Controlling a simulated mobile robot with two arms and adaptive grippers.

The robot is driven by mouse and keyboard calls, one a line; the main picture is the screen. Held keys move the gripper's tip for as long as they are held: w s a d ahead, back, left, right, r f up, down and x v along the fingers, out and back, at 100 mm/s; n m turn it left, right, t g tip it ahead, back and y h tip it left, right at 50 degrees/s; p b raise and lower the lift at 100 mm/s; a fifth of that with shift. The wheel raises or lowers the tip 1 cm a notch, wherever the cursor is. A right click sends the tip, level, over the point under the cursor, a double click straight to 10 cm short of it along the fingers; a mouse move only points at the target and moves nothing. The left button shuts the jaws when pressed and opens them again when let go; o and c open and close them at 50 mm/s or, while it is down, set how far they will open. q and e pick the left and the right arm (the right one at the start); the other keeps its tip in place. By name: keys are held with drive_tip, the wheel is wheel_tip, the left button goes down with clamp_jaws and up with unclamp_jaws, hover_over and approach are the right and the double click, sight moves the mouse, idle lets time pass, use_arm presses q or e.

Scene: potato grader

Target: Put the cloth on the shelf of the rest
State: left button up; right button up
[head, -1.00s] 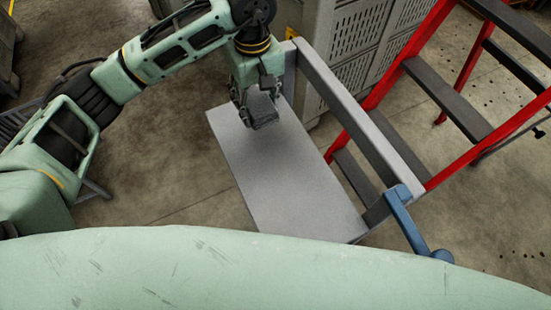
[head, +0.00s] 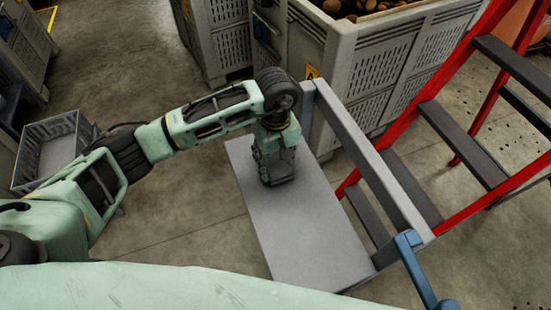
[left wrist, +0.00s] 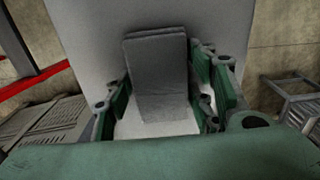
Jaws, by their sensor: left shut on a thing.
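My left gripper (head: 277,172) is over the far half of the shelf of the rest (head: 310,235), a flat light-grey panel. In the left wrist view the gripper (left wrist: 160,95) is shut on the cloth (left wrist: 158,65), a dark grey folded pad, with a finger on either side. The shelf (left wrist: 90,40) fills the background behind it. In the head view the cloth (head: 280,182) is mostly hidden by the gripper, just at its lower end. I cannot tell whether the cloth touches the shelf. My right gripper is not in view.
A grey rail (head: 365,155) runs along the shelf's right side, with a blue bar (head: 415,265) at its near end. A red ladder (head: 450,110) stands beyond it. Grey slatted bins (head: 375,70) stand behind, one holding potatoes. A grey crate (head: 50,150) is at the left.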

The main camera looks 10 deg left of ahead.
sight(276, 160)
use_arm(q)
drive_tip(key=shift+f, duration=0.15)
drive_tip(key=o, duration=1.1)
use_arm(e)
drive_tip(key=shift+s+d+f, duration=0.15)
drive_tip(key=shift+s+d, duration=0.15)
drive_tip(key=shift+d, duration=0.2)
use_arm(q)
drive_tip(key=shift+o, duration=0.2)
drive_tip(key=shift+r, duration=0.35)
wheel_tip(276, 160, up, 12)
drive_tip(key=b, duration=0.2)
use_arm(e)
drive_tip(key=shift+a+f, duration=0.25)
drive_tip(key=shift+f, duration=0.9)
use_arm(q)
drive_tip(key=shift+f, duration=0.15)
